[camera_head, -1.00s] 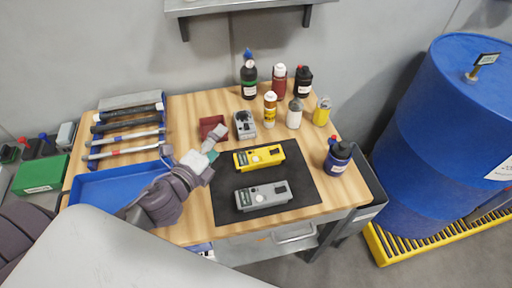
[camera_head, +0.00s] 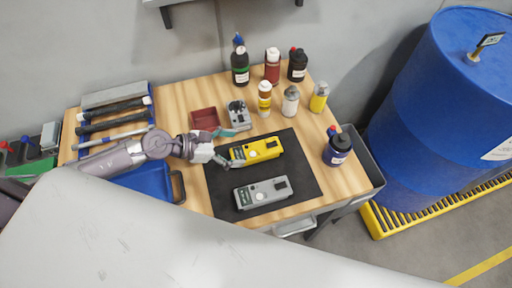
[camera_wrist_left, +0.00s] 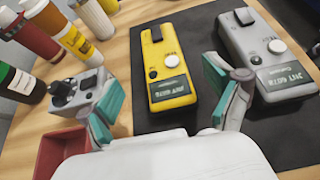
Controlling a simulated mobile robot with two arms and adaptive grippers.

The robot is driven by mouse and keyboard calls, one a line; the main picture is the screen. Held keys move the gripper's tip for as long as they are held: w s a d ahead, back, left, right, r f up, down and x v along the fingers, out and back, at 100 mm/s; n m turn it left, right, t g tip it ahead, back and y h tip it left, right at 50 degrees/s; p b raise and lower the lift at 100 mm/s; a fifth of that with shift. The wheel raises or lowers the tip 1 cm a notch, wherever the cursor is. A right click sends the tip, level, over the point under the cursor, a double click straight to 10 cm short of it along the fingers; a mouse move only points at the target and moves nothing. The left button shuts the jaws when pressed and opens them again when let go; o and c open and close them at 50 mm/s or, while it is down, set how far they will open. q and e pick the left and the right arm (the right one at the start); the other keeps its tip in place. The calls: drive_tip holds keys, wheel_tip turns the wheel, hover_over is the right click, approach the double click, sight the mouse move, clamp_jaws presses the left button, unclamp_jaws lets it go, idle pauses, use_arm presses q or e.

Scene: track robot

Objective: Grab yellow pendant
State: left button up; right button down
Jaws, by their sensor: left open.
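The yellow pendant (camera_head: 257,150) lies on the black mat (camera_head: 300,170) on the wooden bench. It also shows in the left wrist view (camera_wrist_left: 168,65), with its label end toward my gripper. My left gripper (camera_head: 230,148) is open at the pendant's left end. In the left wrist view its teal fingertips (camera_wrist_left: 160,95) are spread, one on each side of the pendant's near end, with nothing held. Whether a finger touches the pendant I cannot tell. A grey pendant (camera_head: 263,193) lies on the mat in front of the yellow one. My right gripper is not in view.
A small grey device (camera_head: 238,115) and a red bin (camera_head: 204,118) stand close behind my left gripper. Several bottles (camera_head: 265,97) stand along the back, and a dark blue bottle (camera_head: 338,148) stands at right. A blue tray (camera_head: 150,184) lies at left.

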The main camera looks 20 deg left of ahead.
sight(257, 149)
use_arm(q)
drive_tip(key=shift+w+d+f, duration=0.25)
drive_tip(key=shift+w+d, duration=0.15)
drive_tip(key=shift+d, duration=0.05)
drive_tip(key=shift+w+d+f, duration=0.15)
drive_tip(key=shift+d+f, duration=0.15)
drive_tip(key=shift+d, duration=0.1)
drive_tip(key=shift+w+d+f+p, duration=0.15)
drive_tip(key=shift+d+p, duration=0.15)
drive_tip(key=shift+p, duration=0.2)
drive_tip(key=p+x, duration=0.1)
drive_tip(key=x, duration=0.2)
drive_tip(key=shift+d+f, duration=0.15)
drive_tip(key=shift+f, duration=0.05)
drive_tip(key=shift+w+d+f, duration=0.25)
drive_tip(key=shift+d+f, duration=0.05)
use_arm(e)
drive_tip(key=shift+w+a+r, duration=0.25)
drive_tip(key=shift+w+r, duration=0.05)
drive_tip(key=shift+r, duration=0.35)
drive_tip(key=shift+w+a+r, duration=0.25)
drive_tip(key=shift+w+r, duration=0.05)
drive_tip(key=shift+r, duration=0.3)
use_arm(q)
drive_tip(key=c, duration=1.3)
drive_tip(key=shift+c, duration=0.9)
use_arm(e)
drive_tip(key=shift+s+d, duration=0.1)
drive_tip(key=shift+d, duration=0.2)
